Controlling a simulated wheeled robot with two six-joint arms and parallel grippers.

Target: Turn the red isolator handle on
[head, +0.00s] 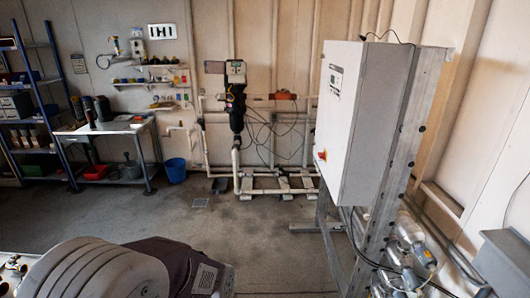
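The red isolator handle (322,155) is small in the head view. It sits on a yellow plate low on the left-facing front of the large white control cabinet (333,110), right of the middle. The handle is seen at a steep angle, so I cannot tell which way it points. No gripper touches it. Neither my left gripper nor my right gripper shows in this view.
The cabinet stands on a grey metal frame (402,165) with pipes and cables below. Pipework with a black device (235,100) stands at the back wall. A workbench (110,127), a blue bucket (175,170) and a shelf rack (50,80) are left. The middle floor is clear.

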